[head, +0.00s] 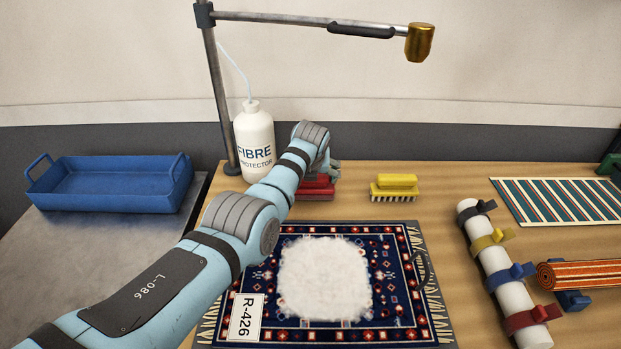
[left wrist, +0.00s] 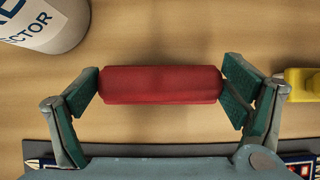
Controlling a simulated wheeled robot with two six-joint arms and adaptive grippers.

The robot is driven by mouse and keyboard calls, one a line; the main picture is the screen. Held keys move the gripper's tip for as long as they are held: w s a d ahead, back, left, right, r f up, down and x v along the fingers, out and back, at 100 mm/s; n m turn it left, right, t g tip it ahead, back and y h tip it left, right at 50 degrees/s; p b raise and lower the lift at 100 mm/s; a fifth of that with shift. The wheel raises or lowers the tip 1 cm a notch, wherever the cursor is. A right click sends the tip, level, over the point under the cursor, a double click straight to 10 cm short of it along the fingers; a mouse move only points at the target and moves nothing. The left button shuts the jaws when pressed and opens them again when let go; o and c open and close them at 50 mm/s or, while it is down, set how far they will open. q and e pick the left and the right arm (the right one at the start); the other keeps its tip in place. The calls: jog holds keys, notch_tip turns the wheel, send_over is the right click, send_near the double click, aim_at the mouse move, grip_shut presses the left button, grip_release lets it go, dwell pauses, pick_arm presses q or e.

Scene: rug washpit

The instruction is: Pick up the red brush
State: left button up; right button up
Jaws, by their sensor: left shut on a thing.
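The red brush (head: 317,187) is on the wooden table near its back edge, partly hidden behind my left arm in the head view. My left gripper (head: 331,170) is at the brush. In the left wrist view the red brush (left wrist: 160,84) lies lengthwise between the two fingers of my left gripper (left wrist: 160,86), one pad against each end. The gripper is shut on it. I cannot tell whether the brush is clear of the table. My right gripper is not in view.
A yellow brush (head: 395,186) stands to the right. A white FIBRE PROTECTOR bottle (head: 254,140) and a metal post (head: 218,90) stand to the left. A foam-covered patterned rug (head: 400,290) lies in front. A white roll with straps (head: 497,262) lies right; a blue tray (head: 108,190) sits far left.

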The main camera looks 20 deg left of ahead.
pick_arm(q)
notch_tip(320, 180, up, 8)
jog(key=shift+r+p, duration=0.1)
jog(key=shift+p, duration=1)
notch_tip(320, 180, up, 11)
jog(key=shift+p, duration=0.3)
